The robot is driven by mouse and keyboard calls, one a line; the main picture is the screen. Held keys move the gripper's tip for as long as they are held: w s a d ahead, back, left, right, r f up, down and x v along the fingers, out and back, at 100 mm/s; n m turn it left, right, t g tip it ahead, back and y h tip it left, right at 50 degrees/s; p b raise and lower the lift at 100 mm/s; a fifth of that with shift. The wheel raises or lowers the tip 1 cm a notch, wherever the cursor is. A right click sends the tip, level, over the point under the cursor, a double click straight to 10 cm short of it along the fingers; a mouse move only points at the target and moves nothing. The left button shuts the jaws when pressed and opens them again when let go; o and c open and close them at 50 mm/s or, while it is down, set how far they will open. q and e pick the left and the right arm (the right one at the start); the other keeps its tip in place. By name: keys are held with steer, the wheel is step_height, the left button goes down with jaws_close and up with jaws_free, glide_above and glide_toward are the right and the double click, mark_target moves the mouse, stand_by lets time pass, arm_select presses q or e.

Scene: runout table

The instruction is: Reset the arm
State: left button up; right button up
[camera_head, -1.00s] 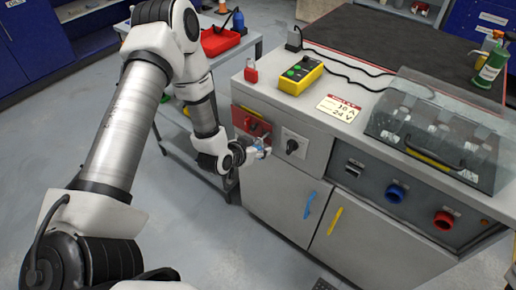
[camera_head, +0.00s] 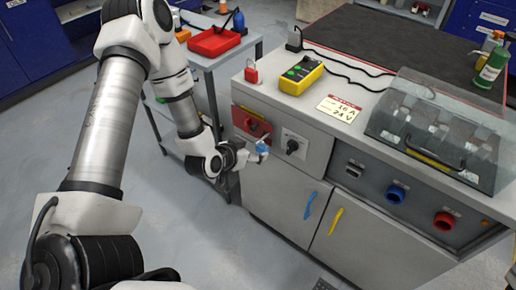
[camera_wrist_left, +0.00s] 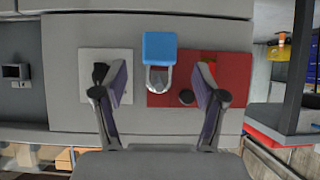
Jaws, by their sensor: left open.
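My left gripper (camera_head: 256,154) is in front of the grey cabinet face, near the red switch panel (camera_head: 243,118) and the white plate with a black rotary knob (camera_head: 291,147). In the left wrist view the two fingers are apart (camera_wrist_left: 162,84). A blue padlock (camera_wrist_left: 159,46) with a metal shackle shows there beyond the fingertips, at the edge of the red panel (camera_wrist_left: 226,72). The padlock also shows as a small blue patch in the head view (camera_head: 262,147). I cannot tell what its shackle hangs on. My right gripper is not in view.
On the bench top are a red padlock (camera_head: 251,75), a yellow button box (camera_head: 301,75), a rating sign (camera_head: 339,108) and a clear cover (camera_head: 436,128). A side table with a red tray (camera_head: 214,42) stands behind my left arm. Floor at front left is clear.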

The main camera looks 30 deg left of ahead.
arm_select(q)
steer(key=s+d+f+g+p, duration=0.1)
steer(key=s+d+f+g, duration=0.2)
steer(key=s, duration=0.5)
steer(key=s+d+f+n+g+p, duration=0.1)
steer(key=s+d+f+g+p, duration=0.1)
steer(key=s, duration=0.7)
steer(key=s+d+f+g+p, duration=0.1)
steer(key=s+d+f+g, duration=0.2)
steer(key=s+g, duration=0.3)
steer(key=s+f, duration=0.1)
steer(key=s, duration=0.2)
steer(key=shift+d+f+y+p, duration=0.3)
steer(key=shift+f+p, duration=0.05)
